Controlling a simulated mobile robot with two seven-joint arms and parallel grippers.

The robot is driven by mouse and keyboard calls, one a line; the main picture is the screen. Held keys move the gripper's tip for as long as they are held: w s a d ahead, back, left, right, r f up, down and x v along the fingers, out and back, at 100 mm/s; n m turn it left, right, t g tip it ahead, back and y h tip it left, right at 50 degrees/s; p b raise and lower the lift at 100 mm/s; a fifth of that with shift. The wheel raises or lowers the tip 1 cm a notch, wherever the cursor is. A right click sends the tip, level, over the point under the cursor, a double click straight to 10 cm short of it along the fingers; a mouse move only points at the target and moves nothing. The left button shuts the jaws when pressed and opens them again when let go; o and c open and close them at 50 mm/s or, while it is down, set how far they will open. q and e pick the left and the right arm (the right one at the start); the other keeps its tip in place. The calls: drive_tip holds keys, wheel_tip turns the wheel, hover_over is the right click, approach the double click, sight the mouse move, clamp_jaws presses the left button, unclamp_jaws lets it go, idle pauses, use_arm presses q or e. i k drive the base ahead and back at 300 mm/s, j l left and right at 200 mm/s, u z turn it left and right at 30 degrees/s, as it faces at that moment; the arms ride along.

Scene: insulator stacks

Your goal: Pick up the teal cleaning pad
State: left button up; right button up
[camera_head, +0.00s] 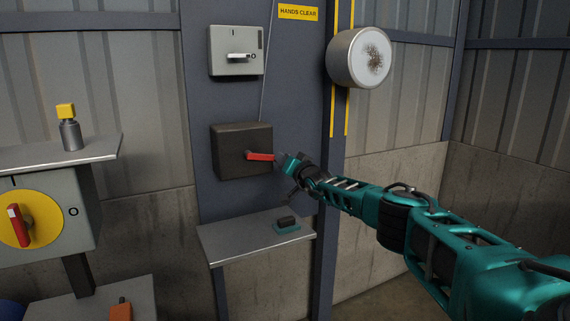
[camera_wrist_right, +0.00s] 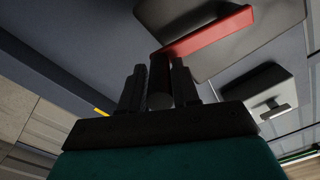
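The teal cleaning pad (camera_head: 286,228) lies on a metal shelf (camera_head: 237,241), with a dark block-shaped grip on top. My right gripper (camera_head: 287,163) is above and behind the pad, apart from it, at the end of the red lever (camera_head: 260,157) on the dark box. In the right wrist view, the two fingers (camera_wrist_right: 159,90) stand on either side of a dark cylinder (camera_wrist_right: 160,85) at the end of the red lever (camera_wrist_right: 208,33). I cannot tell whether they press on it. The pad does not show in the wrist view. My left gripper is not in view.
The dark switch box (camera_head: 228,147) is on a blue panel above the shelf, below a grey switch box (camera_head: 236,47). A round white-faced drum (camera_head: 362,58) is at upper right. At left are a yellow-capped cylinder (camera_head: 69,132) and a yellow rotary switch (camera_head: 28,219).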

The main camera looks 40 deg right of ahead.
sight(287, 223)
drive_tip(key=k+j, duration=0.25)
drive_tip(key=k+z, duration=0.1)
drive_tip(key=z, duration=1.15)
